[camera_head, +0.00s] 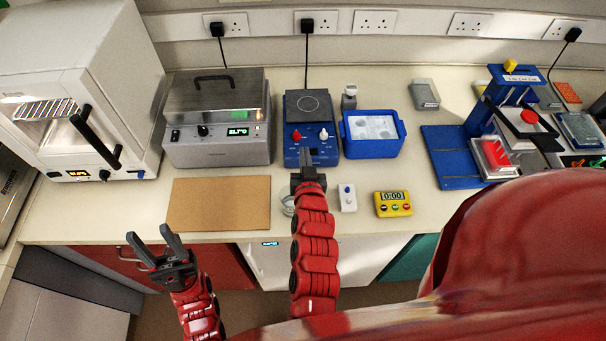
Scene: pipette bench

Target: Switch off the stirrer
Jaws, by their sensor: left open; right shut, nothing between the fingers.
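The stirrer (309,106) is a blue box with a dark square top plate marked with a circle. Its front panel carries a red knob (297,135) on the left and a white knob (323,134) on the right. My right gripper (306,155) is shut and empty at the stirrer's lower front, just below and between the two knobs. It hides part of the front panel; I cannot tell whether it touches it. My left gripper (154,240) is open and empty, low in front of the bench edge, far from the stirrer.
A grey water bath (218,150) stands left of the stirrer, and a blue ice tray (372,153) stands right. A small white device (347,197), a yellow timer (393,204) and a brown board (219,204) lie near the front. A round glass item sits by my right wrist.

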